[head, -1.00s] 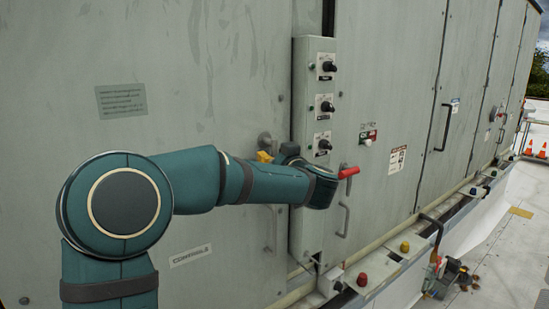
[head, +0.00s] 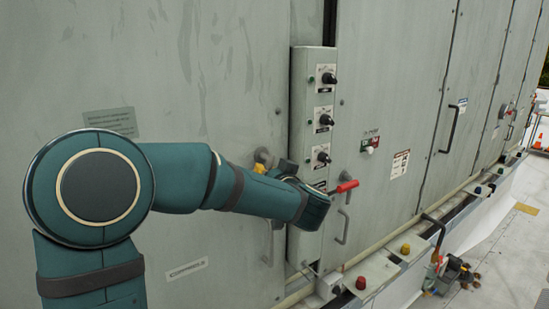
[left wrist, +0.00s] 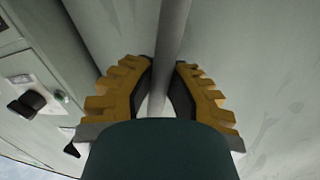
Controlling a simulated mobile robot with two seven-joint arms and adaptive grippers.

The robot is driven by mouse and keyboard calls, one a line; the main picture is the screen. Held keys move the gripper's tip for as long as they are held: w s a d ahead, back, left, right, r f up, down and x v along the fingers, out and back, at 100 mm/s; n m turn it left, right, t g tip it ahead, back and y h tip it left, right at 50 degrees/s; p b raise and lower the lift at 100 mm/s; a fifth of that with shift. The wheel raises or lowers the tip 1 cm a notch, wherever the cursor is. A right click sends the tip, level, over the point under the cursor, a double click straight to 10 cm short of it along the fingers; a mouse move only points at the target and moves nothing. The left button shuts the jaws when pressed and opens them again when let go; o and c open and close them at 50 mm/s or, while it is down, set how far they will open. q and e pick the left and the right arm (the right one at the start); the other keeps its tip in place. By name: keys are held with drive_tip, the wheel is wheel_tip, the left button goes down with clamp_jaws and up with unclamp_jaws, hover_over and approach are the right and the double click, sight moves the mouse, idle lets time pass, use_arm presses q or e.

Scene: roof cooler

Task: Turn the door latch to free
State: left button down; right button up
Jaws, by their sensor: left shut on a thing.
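The door latch shows in the head view as a grey round mount (head: 262,155) on the big grey door, just left of the control strip. My left gripper (head: 260,168), with yellow fingers, is at this mount and mostly hidden behind my own wrist. In the left wrist view, a grey bar (left wrist: 174,40), which looks like the latch lever, runs down between the yellow fingers (left wrist: 158,95). The fingers are shut on it from both sides. The bar's lower end is hidden by the gripper body. My right gripper is not in view.
A narrow control strip (head: 301,80) with several black knobs stands out just right of the gripper. A red-handled lever (head: 347,186) and a pull handle (head: 343,228) are further right. A ledge with coloured caps (head: 361,283) runs along the bottom.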

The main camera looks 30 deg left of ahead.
sight(250, 161)
use_arm(q)
drive_tip(key=shift+s+r+m, duration=0.2)
drive_tip(key=shift+m, duration=0.7)
drive_tip(key=m, duration=0.2)
drive_tip(key=m+g, duration=0.1)
drive_tip(key=shift+s+a+r, duration=0.2)
drive_tip(key=shift+s+r, duration=0.1)
drive_tip(key=shift+s, duration=0.1)
drive_tip(key=m, duration=0.1)
drive_tip(key=m+g, duration=0.1)
drive_tip(key=r+m, duration=0.1)
drive_tip(key=shift+s+a+m, duration=0.1)
drive_tip(key=shift+s+m, duration=0.2)
drive_tip(key=shift+r+m+g, duration=0.25)
drive_tip(key=shift+m+g, duration=0.05)
drive_tip(key=shift+m, duration=0.35)
drive_tip(key=shift+r+m+g, duration=0.2)
drive_tip(key=shift+m+g, duration=0.1)
drive_tip(key=shift+m, duration=0.35)
drive_tip(key=c, duration=0.9)
unclamp_jaws()
drive_tip(key=shift+c, duration=0.2)
drive_tip(key=shift+s+r, duration=0.1)
